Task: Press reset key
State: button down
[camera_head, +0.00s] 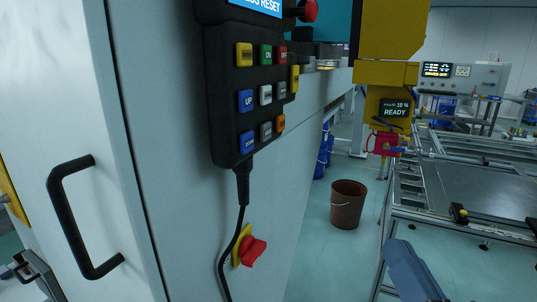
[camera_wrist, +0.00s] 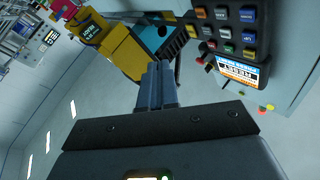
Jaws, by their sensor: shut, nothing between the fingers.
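A black control pendant (camera_head: 227,110) hangs on the grey cabinet, with rows of coloured keys and a blue display (camera_head: 257,6) above them, cut by the top edge. Its readable text includes "RESET". Yellow (camera_head: 244,55), green (camera_head: 265,55) and red (camera_head: 282,54) keys form the top row, but their labels are too small to read, so I cannot tell which is the reset key. In the wrist view the pendant (camera_wrist: 207,28) appears rotated at upper right. My gripper (camera_wrist: 160,66) is shut and empty, its tips left of the pendant in that picture and apart from the keys.
A red emergency button (camera_head: 308,11) is beside the pendant's top. A red rotary switch (camera_head: 252,251) and a black door handle (camera_head: 75,215) stick out from the cabinet. A brown bucket (camera_head: 347,205) stands on the floor, left of a metal frame table (camera_head: 465,180). The pendant cable hangs down.

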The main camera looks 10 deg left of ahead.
aim_at(246, 55)
jog(key=w+a+r+n+y, duration=0.2)
jog(key=a+r+y, duration=0.1)
jog(key=r, duration=0.7)
jog(key=w+a+r+n+y, duration=0.3)
jog(key=r+y, duration=0.2)
jog(key=r, duration=0.5)
jog(key=shift+a+r+n+g, duration=0.2)
jog(key=shift+n+g, duration=0.1)
jog(key=shift+a, duration=0.15)
jog(key=w+a+p, duration=0.3)
jog(key=a, duration=0.5)
jog(key=shift+a, duration=0.1)
dwell(1.0)
jog(key=shift+w+a+p, duration=0.15)
jog(key=shift+a+p, duration=0.15)
